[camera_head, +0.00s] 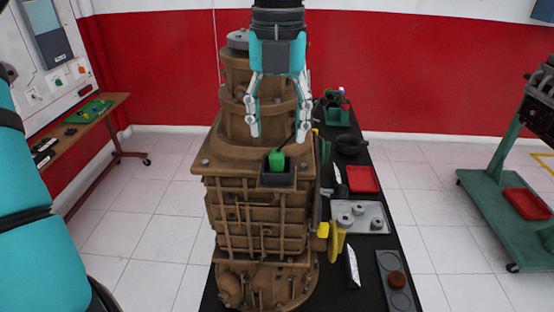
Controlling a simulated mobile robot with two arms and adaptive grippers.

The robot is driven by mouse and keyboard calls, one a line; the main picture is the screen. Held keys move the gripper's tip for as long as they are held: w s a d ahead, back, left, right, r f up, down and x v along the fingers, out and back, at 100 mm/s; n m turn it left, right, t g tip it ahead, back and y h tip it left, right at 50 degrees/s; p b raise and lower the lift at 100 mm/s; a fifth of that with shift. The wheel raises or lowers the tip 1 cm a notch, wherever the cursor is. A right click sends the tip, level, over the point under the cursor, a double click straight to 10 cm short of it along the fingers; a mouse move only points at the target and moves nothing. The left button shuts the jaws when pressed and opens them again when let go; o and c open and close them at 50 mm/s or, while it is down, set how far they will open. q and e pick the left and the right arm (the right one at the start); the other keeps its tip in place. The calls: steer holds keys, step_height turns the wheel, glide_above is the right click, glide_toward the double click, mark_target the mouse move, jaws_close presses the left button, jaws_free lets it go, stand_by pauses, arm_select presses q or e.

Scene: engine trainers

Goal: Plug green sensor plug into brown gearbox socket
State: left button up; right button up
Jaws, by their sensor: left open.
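The green sensor plug (277,160) stands upright at the dark box-shaped socket (278,179) on top of the brown gearbox (232,168). Its lower end is hidden by the socket's rim, so I cannot tell how deep it sits. A short dark cable rises from the plug toward the upper right. My left gripper (277,132) is above and behind the plug, pointing down. Its two fingers are spread wide, one on each side, and hold nothing. My right gripper is not in view.
The gearbox stands on a black table (405,292). To its right are a red tray (362,179), a grey tray with round parts (360,216) and a yellow part (334,241). A green trolley (490,205) stands far right, a wooden bench (88,135) at left.

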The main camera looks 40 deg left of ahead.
mark_target(277, 150)
arm_select(q)
steer(key=f+p, duration=0.1)
steer(key=f, duration=0.1)
steer(key=f+p, duration=0.1)
steer(key=f, duration=0.1)
steer(key=shift+s+f, duration=0.2)
steer(key=shift+f, duration=0.4)
steer(key=shift+d, duration=0.1)
jaws_close()
steer(key=shift+r, duration=0.1)
